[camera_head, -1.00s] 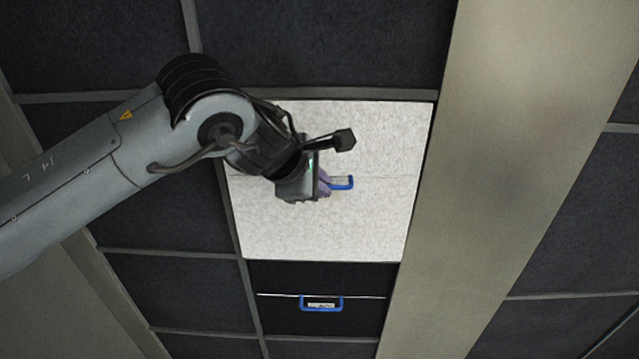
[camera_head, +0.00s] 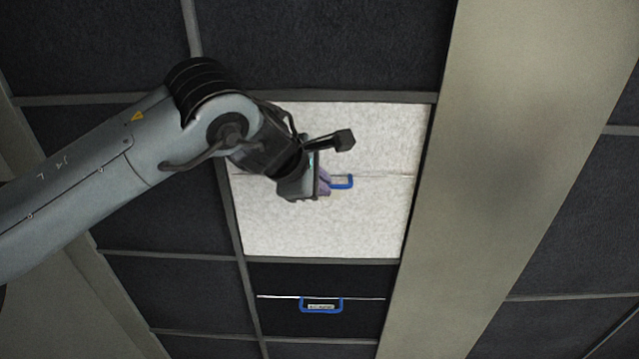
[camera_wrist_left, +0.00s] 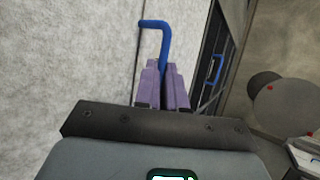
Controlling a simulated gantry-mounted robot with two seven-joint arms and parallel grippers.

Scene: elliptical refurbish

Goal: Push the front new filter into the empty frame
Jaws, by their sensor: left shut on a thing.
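The new filter (camera_head: 375,220) is a pale, whitish square panel with a seam across its middle. It sits within the dark frame (camera_head: 330,262) in the head view, and its pale face fills the left of the left wrist view (camera_wrist_left: 60,70). A blue handle (camera_head: 342,182) stands out from its face. My left gripper (camera_head: 324,183) is shut on this blue handle, which shows between the purple fingers in the left wrist view (camera_wrist_left: 165,40). The arm hides the panel's upper left part. My right gripper is not in view.
Below the pale panel is a dark panel with a second blue handle (camera_head: 321,308) and a white label. Other dark panels (camera_head: 320,45) fill the surrounding grid. A broad beige beam (camera_head: 490,170) runs along the right side.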

